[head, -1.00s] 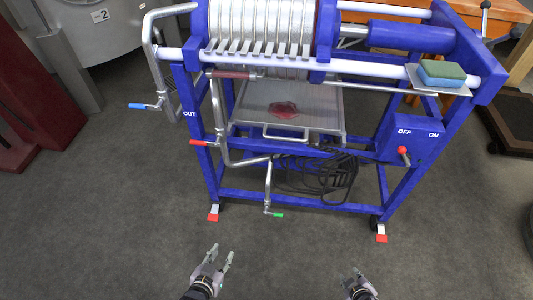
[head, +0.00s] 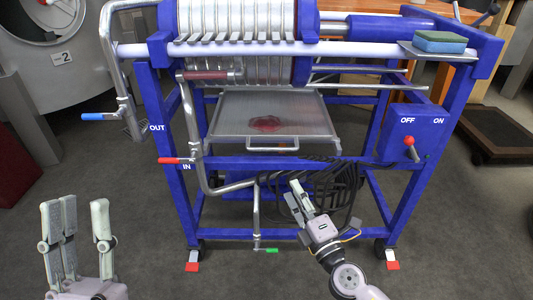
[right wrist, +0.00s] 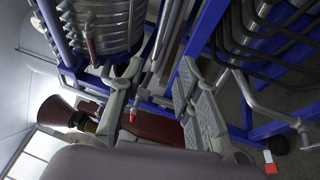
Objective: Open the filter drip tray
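The filter drip tray (head: 230,128) is a flat grey metal tray under the filter plates in the blue frame. A red stain (head: 266,124) lies on it, and its light handle (head: 273,146) is on the front edge. My right gripper (head: 304,200) is in front of the frame, below and right of the handle, apart from it. In the right wrist view its fingers (right wrist: 155,90) are spread with nothing between them. My left gripper (head: 80,212) is at the lower left, fingers spread and empty, away from the tray.
A coiled black cable (head: 335,188) hangs on the frame near my right gripper. Pipes with a red lever (head: 176,160) and a green lever (head: 270,250) stand left of the handle. A switch box (head: 412,135) is at right. Floor in front is clear.

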